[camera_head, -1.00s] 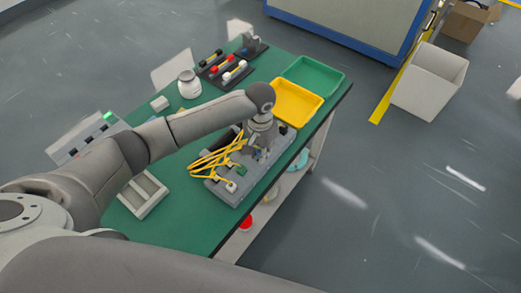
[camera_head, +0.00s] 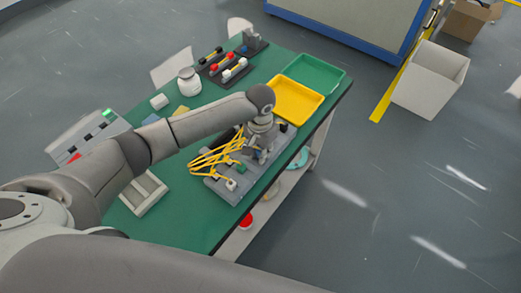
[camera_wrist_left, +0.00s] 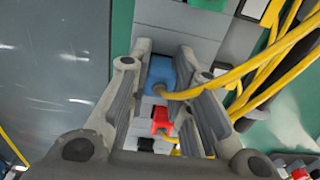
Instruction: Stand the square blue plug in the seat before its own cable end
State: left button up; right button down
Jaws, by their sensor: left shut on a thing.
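The blue plug (camera_wrist_left: 161,72) is between the fingers of my left gripper (camera_wrist_left: 156,60) in the left wrist view, with a yellow cable beside it running off to the right. The gripper is shut on it. In the head view my left gripper (camera_head: 259,150) is low over the grey board (camera_head: 225,192), which carries several yellow cables (camera_head: 207,160). The gripper and cable partly hide the plug, and I cannot tell whether it is fully down in a seat. My right gripper is not in view.
A red plug (camera_wrist_left: 162,121) sits just below the blue one in the wrist view. A green plug (camera_head: 241,169) and a white plug (camera_head: 231,184) stand on the board's near end. A yellow tray (camera_head: 296,99) and a green tray (camera_head: 313,73) lie beyond the board.

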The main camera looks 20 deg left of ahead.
pick_arm(q)
jog(key=shift+s+f, duration=0.35)
jog(key=shift+f, duration=0.2)
jog(key=o, duration=0.8)
jog(key=shift+o, duration=0.6)
jog(key=shift+w+f, duration=0.1)
notch_tip(320, 180, up, 12)
jog(key=shift+w+r, duration=0.2)
jog(key=shift+d, duration=0.1)
